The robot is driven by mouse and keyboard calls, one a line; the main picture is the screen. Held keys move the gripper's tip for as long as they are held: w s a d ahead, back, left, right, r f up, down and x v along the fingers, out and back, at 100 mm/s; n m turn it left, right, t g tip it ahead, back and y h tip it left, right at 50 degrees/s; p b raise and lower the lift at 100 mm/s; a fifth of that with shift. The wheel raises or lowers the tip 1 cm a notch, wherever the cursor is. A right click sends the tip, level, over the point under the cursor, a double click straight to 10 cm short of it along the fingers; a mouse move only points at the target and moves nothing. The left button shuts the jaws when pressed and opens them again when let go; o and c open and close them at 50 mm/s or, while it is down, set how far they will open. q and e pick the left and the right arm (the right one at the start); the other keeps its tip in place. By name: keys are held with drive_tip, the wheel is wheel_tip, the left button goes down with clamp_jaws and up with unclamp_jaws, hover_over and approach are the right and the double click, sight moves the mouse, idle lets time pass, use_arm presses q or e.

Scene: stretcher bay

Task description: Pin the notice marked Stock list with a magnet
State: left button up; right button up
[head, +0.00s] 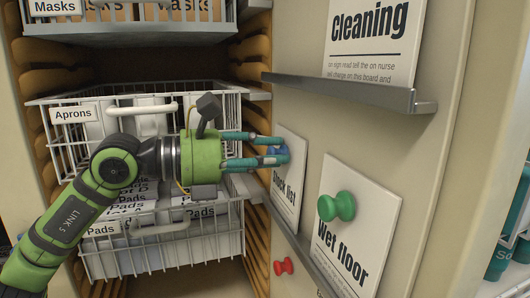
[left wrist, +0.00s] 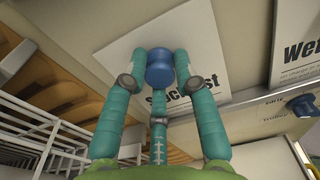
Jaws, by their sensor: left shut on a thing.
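The Stock list notice (head: 289,195) is a white sheet on the beige panel, upright on the lower ledge. My left gripper (head: 279,150) is shut on a blue magnet (head: 272,151), which is mostly hidden by the fingers in the head view. In the left wrist view, the blue magnet (left wrist: 159,68) is between the fingertips, in front of the upper part of the Stock list notice (left wrist: 115,58). It appears at or very close to the paper; I cannot tell whether it touches. My right gripper is not in view.
A Wet floor notice (head: 345,255) with a green magnet (head: 337,206) stands to the right. A red magnet (head: 283,266) sits on the panel below. A metal ledge (head: 350,92) bearing a cleaning notice (head: 368,50) juts out above. Wire baskets (head: 90,133) are at the left.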

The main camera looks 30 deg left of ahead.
use_arm(q)
drive_tip(key=o, duration=1.1)
drive_tip(key=o, duration=0.3)
drive_tip(key=b+v, duration=0.7)
idle(0.3)
